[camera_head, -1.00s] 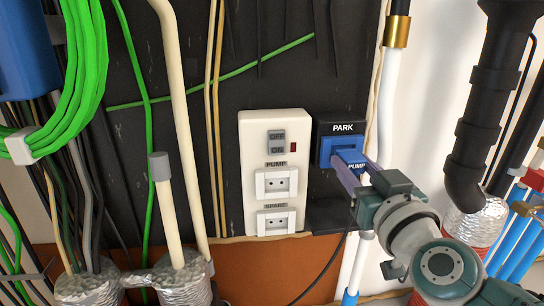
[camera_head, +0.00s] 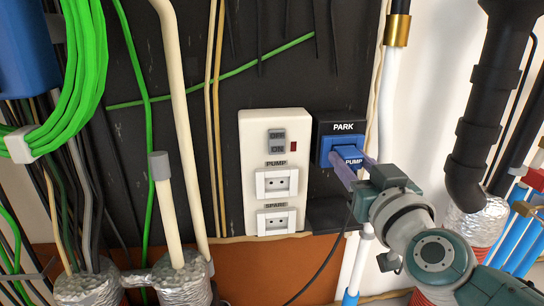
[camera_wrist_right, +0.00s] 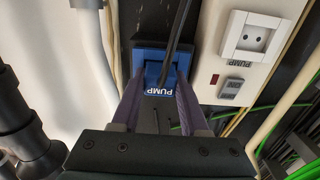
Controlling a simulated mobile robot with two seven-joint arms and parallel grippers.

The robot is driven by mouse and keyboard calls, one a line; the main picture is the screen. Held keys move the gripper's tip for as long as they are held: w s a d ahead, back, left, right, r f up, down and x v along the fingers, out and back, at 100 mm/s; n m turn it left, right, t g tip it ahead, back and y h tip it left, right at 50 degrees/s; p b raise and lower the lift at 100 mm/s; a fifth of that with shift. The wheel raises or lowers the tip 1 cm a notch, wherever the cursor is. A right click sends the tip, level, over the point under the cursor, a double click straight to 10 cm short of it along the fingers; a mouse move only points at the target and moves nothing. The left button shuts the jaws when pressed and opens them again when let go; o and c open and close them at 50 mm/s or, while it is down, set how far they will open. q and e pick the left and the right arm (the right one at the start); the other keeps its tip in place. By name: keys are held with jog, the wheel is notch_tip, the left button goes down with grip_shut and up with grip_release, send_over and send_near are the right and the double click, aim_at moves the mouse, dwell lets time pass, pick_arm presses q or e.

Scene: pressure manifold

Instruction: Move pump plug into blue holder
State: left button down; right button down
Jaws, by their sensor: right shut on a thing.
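The pump plug (camera_head: 353,161) is a blue block with a white PUMP label. It also shows in the wrist view (camera_wrist_right: 158,91). My right gripper (camera_head: 352,163) is shut on it, with purple fingers on either side. The blue holder (camera_head: 325,152) has a blue frame in a black housing marked PARK. The plug sits at the holder's opening and seems at least partly inside; the exact depth is hidden. In the wrist view, the holder (camera_wrist_right: 148,49) shows behind the plug and a dark cable crosses in front. My left gripper is not in view.
A white socket panel (camera_head: 255,145) with a switch, a PUMP socket (camera_head: 277,182) and a SPARE socket (camera_head: 276,221) stands left of the holder. A black ledge (camera_head: 330,213) is below it. A white pipe (camera_head: 389,75) and a thick black pipe (camera_head: 488,110) are at right.

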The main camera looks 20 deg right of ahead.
dwell(0.3)
jog(key=shift+c, duration=1.7)
grip_release()
